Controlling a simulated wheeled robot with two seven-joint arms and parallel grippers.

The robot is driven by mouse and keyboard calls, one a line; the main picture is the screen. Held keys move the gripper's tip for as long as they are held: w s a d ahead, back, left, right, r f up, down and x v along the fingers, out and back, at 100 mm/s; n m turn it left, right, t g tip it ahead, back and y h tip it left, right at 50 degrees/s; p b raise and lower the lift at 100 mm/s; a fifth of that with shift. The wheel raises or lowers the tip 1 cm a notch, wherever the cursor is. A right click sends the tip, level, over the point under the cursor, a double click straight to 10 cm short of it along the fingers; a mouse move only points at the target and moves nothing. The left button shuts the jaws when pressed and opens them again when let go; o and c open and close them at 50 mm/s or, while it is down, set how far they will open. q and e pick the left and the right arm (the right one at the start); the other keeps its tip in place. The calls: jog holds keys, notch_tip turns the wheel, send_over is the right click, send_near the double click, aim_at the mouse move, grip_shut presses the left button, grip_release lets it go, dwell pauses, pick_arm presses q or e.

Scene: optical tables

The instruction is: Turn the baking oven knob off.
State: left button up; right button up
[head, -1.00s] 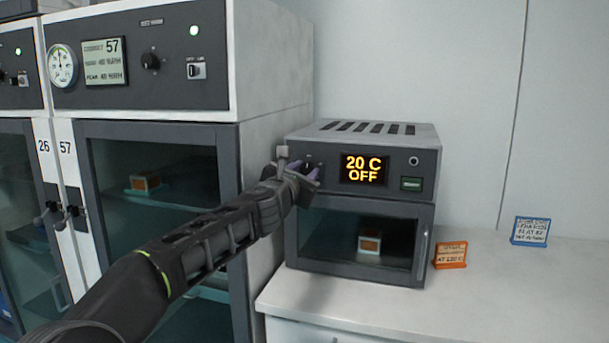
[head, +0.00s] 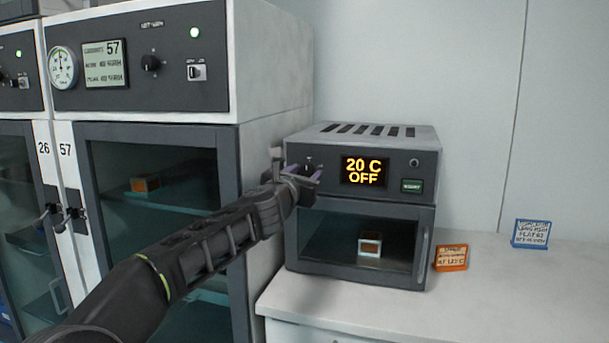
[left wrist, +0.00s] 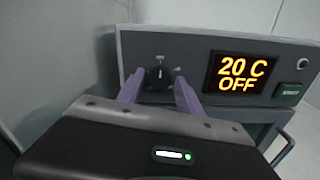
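The baking oven (head: 415,211) stands on the white counter, with its door shut. Its display (head: 364,171) reads "20 C OFF", and it shows the same in the left wrist view (left wrist: 241,74). The round black oven knob (left wrist: 158,76) is at the left of the panel, with its white mark pointing about straight up. My left gripper (head: 308,172) is in front of the knob. In the left wrist view its two purple fingers (left wrist: 158,92) are spread apart, one on each side of the knob; I cannot tell whether either touches it. My right gripper is not in view.
A small box (head: 370,244) sits inside the oven behind the glass. An orange sign (head: 451,258) and a blue sign (head: 531,233) stand on the counter (head: 480,300) to the right, with free room around. A tall cabinet (head: 275,140) stands close on the left.

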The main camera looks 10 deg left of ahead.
pick_arm(q)
jog(key=shift+o, duration=0.7)
jog(key=shift+s, duration=0.15)
jog(key=shift+s, duration=0.3)
jog(key=s+b, duration=0.2)
jog(key=s, duration=0.5)
jog(key=shift+a+b, duration=0.25)
jog(key=shift+b, duration=0.05)
